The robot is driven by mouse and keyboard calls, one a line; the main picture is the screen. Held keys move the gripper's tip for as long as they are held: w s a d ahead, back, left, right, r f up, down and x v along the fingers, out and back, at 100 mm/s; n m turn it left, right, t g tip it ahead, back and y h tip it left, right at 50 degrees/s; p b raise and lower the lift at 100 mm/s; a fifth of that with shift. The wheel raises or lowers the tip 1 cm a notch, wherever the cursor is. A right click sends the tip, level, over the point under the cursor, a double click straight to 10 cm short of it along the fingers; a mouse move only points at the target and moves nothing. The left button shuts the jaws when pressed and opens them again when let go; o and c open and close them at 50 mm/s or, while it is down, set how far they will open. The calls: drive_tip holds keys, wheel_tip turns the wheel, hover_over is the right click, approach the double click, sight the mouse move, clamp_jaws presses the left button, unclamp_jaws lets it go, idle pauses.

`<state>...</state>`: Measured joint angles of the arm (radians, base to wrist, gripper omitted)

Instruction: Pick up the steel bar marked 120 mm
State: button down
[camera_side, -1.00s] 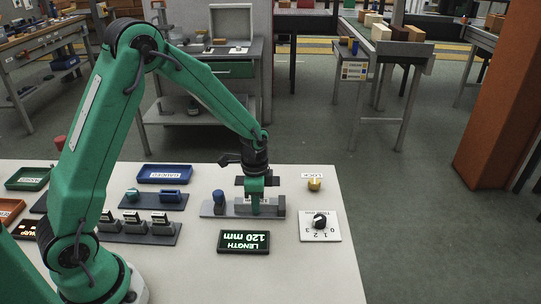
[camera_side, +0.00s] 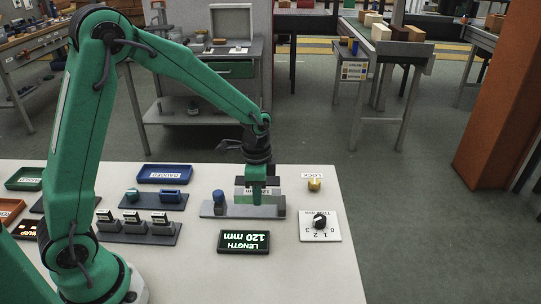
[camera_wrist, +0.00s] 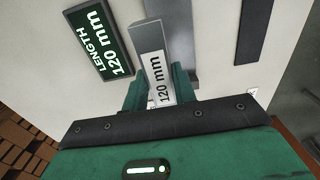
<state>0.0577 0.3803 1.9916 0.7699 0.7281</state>
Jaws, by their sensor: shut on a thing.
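The grey steel bar (camera_wrist: 148,38) carries a white label reading "120 mm" in the wrist view. My gripper (camera_wrist: 162,88) is shut on it, with a green finger on each side. In the side view my gripper (camera_side: 257,186) holds the bar (camera_side: 243,191) just above the grey fixture (camera_side: 240,211), apart from its base. The fingers hide the middle of the bar. The bar looks about level.
A display reading "LENGTH 120 mm" (camera_side: 244,242) lies in front of the fixture. A blue knob (camera_side: 218,197) stands on the fixture's left end. A yellow lock knob (camera_side: 314,184) and a dial plate (camera_side: 320,226) are at right. Blue tray (camera_side: 164,174) and small blocks (camera_side: 135,222) are at left.

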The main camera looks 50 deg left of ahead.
drive_tip(key=s+d+r, duration=0.4)
drive_tip(key=d+r, duration=0.1)
drive_tip(key=d, duration=0.2)
drive_tip(key=shift+s+d+r, duration=0.2)
drive_tip(key=shift+s+d, duration=0.1)
drive_tip(key=shift+w, duration=0.1)
